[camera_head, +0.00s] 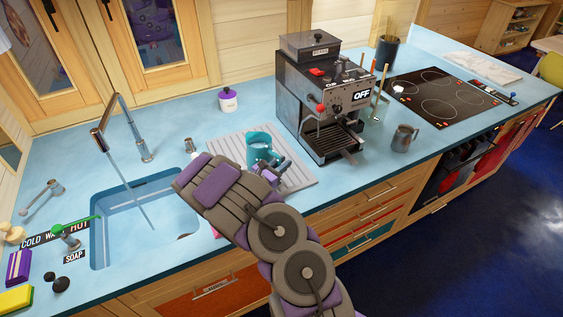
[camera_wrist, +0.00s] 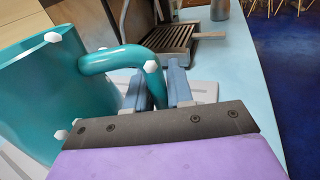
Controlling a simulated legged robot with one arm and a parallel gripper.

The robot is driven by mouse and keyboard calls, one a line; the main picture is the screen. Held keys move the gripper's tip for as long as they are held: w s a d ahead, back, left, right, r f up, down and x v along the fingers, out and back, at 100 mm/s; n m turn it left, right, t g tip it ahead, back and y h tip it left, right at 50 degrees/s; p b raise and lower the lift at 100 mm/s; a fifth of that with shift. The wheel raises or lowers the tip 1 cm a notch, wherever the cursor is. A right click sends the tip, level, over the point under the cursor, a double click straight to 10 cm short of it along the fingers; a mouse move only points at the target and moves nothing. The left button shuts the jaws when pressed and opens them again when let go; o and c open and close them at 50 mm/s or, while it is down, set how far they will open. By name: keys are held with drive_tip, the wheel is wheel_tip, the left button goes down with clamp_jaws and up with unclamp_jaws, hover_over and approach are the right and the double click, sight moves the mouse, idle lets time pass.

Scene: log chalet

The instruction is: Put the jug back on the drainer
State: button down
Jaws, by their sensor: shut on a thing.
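The teal jug (camera_head: 259,148) is above or on the drainer (camera_head: 217,143), a grey ribbed board beside the sink. My gripper (camera_head: 270,172) is at the jug's right side. In the wrist view the jug (camera_wrist: 60,95) fills the left, looking upright or slightly tilted, and its curved handle runs down between the two fingers of my gripper (camera_wrist: 160,88), which are shut on it. The jug's base is hidden in the wrist view and partly hidden by my arm in the head view. I cannot tell whether the base touches the drainer.
A coffee machine (camera_head: 322,100) stands just right of the drainer, its drip tray (camera_wrist: 180,42) near my gripper. A metal pitcher (camera_head: 403,138) stands further right. The sink (camera_head: 135,215) with its tap (camera_head: 142,150) lies left. A white pot with purple lid (camera_head: 228,100) stands behind.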

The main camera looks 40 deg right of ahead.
drive_tip(key=shift+r, duration=0.15)
drive_tip(key=c, duration=1)
unclamp_jaws()
drive_tip(key=shift+a, duration=0.1)
drive_tip(key=s+a+p, duration=0.1)
drive_tip(key=s+a, duration=0.1)
drive_tip(key=a, duration=1)
drive_tip(key=s+r+m+g+y, duration=0.5)
drive_tip(key=s+r+m+g, duration=0.3)
drive_tip(key=s+r+m, duration=0.75)
drive_tip(key=s+a+r+m+t+y, duration=0.1)
drive_tip(key=s+a+m+t+y, duration=0.1)
drive_tip(key=s+a+y, duration=0.4)
drive_tip(key=s+a+r+m+t+y, duration=0.1)
drive_tip(key=s+a+y, duration=0.5)
drive_tip(key=s+a, duration=0.7)
drive_tip(key=a+r, duration=0.1)
drive_tip(key=a, duration=0.2)
drive_tip(key=shift+s+a+r+m+t, duration=0.3)
drive_tip(key=shift+s+a+m+t, duration=0.05)
drive_tip(key=shift+t, duration=0.05)
